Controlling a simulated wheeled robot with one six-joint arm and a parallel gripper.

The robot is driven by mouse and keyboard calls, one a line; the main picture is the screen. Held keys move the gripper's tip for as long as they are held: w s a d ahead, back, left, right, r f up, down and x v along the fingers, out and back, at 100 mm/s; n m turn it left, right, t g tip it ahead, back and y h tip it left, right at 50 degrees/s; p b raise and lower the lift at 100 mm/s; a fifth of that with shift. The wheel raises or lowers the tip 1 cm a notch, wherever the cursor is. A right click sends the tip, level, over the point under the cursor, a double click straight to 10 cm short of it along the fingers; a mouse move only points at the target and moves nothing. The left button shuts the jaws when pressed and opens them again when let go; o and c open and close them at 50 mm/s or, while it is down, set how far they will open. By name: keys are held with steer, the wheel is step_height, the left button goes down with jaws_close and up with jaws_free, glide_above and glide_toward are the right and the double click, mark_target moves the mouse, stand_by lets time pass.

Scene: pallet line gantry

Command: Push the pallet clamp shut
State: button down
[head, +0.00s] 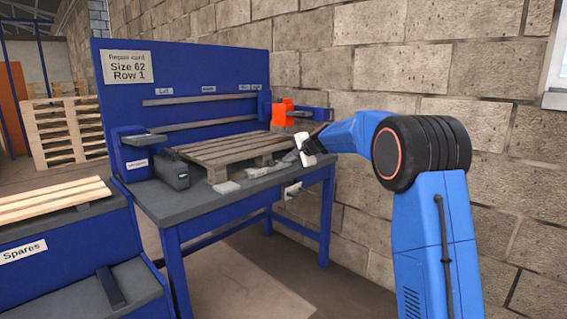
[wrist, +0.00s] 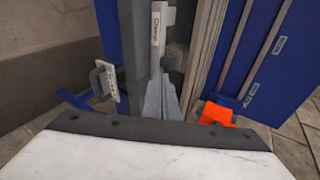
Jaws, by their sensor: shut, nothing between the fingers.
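The pallet (head: 225,150) lies on the blue workbench (head: 215,206); its slats (wrist: 208,45) run along the right of the clamp in the wrist view. The light grey clamp bar (head: 258,172) is at the bench's front edge, beside the pallet. It also shows in the wrist view with a "Clamp" label (wrist: 156,28). My gripper (head: 289,159) is shut and empty at the bar's right end. Its grey fingers (wrist: 161,84) point along the bar in the wrist view. I cannot tell whether they touch it, or whether the clamp is closed.
An orange block (head: 282,114) stands at the bench's back right, also in the wrist view (wrist: 218,113). A white labelled fitting (head: 293,189) hangs at the front edge. A dark grey box (head: 171,170) sits at left. A block wall (head: 400,70) stands behind. Floor before the bench is clear.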

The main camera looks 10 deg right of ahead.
steer(key=shift+v, duration=2)
